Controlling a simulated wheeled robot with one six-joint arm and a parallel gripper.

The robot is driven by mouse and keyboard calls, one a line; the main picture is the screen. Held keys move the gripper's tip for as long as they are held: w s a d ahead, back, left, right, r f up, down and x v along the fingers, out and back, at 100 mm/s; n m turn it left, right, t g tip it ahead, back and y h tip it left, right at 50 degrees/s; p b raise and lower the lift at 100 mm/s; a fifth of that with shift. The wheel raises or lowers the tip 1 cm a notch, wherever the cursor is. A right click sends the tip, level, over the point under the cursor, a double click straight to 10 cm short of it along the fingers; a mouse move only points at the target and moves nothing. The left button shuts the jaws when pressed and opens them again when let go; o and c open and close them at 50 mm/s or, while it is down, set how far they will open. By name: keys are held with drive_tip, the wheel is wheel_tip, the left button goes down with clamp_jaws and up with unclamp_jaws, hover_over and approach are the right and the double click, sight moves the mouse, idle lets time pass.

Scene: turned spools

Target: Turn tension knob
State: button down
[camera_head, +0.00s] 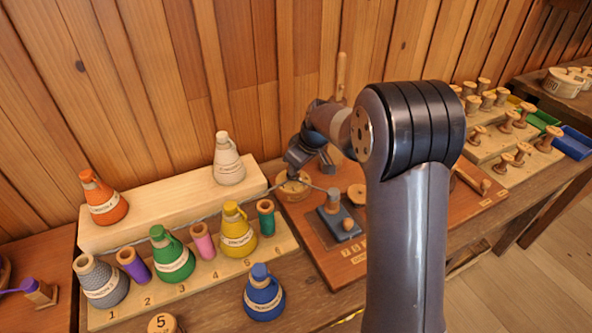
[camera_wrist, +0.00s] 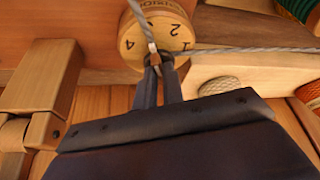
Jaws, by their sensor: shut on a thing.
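The tension dial (camera_wrist: 177,43) is a round wooden disc with printed numbers, seen close up at the top of the wrist view. It also shows small in the head view (camera_head: 291,189), partly under my gripper. A small tan knob piece (camera_wrist: 152,47) stands at its middle. My gripper (camera_wrist: 154,66) has its fingertips together on this piece, and its grip is mostly hidden between them. In the head view my gripper (camera_head: 297,176) is over the dial. A grey thread (camera_wrist: 255,49) comes to the dial from the right and another stretch (camera_wrist: 137,14) crosses its face.
In the head view, a spool rack (camera_head: 135,232) with coloured cones and spools stands left of the dial. A blue cone (camera_head: 263,293) is in front. A peg on a blue-grey base (camera_head: 341,224) stands close to the right of the dial. My arm hides part of the board.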

idle(0.4)
drive_tip(key=c, duration=1.5)
unclamp_jaws()
drive_tip(key=v, duration=1)
drive_tip(key=shift+d+r, duration=0.1)
drive_tip(key=shift+r, duration=0.3)
drive_tip(key=shift+f, duration=0.15)
drive_tip(key=x, duration=1)
drive_tip(key=shift+f, duration=0.2)
drive_tip(key=shift+f, duration=0.2)
